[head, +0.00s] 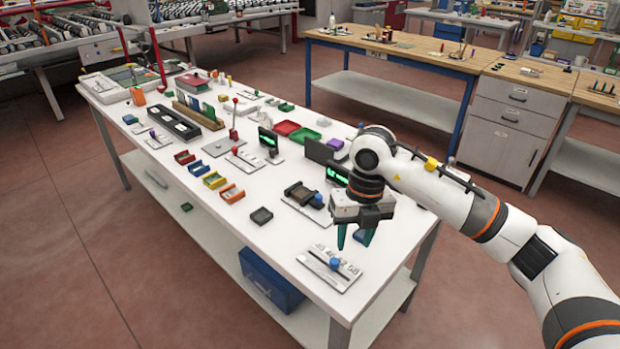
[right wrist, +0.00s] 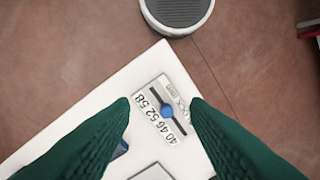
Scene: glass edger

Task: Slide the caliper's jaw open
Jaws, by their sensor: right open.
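A flat white plate (head: 318,271) lies near the front corner of the white table. It has a dark straight slot, a blue knob (head: 335,263) about midway along it, and printed numbers 40 to 58. No part is labelled caliper, so I cannot tell for sure that this is it. My right gripper (head: 355,245), with green fingers, is open and points down above the plate. In the right wrist view the knob (right wrist: 166,111) shows between the spread fingertips, below them and apart from them. My left gripper is not in view.
A dark device (head: 299,192) with another blue knob stands farther back on the white table (head: 262,240). Red, blue, yellow and orange bins line the left edge. The table top around the numbered plate is mostly clear.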

